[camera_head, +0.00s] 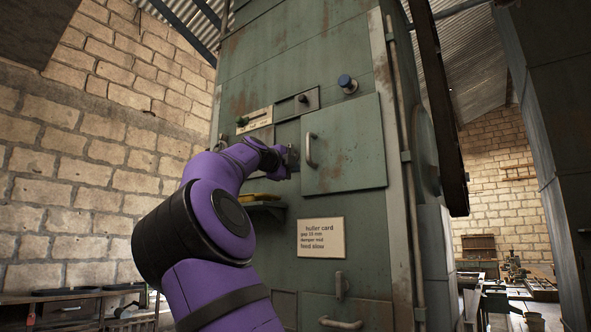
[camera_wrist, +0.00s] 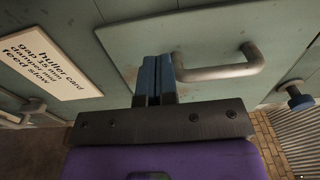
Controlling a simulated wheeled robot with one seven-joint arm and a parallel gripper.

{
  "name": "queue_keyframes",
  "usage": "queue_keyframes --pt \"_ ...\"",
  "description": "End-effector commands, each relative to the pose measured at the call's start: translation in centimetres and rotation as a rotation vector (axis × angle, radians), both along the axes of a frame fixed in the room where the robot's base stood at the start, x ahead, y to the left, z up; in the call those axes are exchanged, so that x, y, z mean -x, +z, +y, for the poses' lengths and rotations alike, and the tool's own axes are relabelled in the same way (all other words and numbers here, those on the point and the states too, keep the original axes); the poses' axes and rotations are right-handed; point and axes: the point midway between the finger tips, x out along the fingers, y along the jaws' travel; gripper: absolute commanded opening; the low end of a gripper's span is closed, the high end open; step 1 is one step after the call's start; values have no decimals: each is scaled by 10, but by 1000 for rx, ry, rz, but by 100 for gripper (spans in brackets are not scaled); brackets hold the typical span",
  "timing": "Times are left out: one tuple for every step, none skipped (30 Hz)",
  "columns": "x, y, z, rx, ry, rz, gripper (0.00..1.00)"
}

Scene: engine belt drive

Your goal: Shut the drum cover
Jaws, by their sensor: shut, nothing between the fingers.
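The drum cover appears to be the square green hinged panel (camera_head: 352,150) on the front of the tall green machine. It stands close to the machine face; I cannot tell whether it is fully flush. Its bar handle (camera_head: 310,150) is near its left edge and also shows in the wrist view (camera_wrist: 225,70). My gripper (camera_head: 291,158) is at the left edge of the panel, beside the handle. In the wrist view its blue fingers (camera_wrist: 155,75) are together and empty, in front of the panel and close to one end of the handle. Contact cannot be told.
A small shelf (camera_head: 262,204) with something yellow is below my gripper. A huller card (camera_head: 321,238) and lower handles are below. A pipe runs along the machine's right side.

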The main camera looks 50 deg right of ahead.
Motion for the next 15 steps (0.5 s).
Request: queue_keyframes --pt "1 0 3 -1 -1 0 0" --pt "1 0 6 0 -1 0 0" --pt "1 0 9 0 -1 0 0" --pt "1 0 12 0 0 0 0" --pt "2 0 14 0 0 0 0" --pt "3 0 17 0 -1 0 0" --pt "3 0 21 -1 -1 0 0" --pt "3 0 24 -1 0 1 0" --pt "4 0 28 -1 -1 1 0" --pt "4 0 33 0 0 0 0" --pt "5 0 37 0 0 0 0" --pt "6 0 43 1 1 0 0" --pt "6 0 48 1 1 0 0" --pt "6 0 52 1 1 1 0" --pt "7 0 58 1 1 0 0"
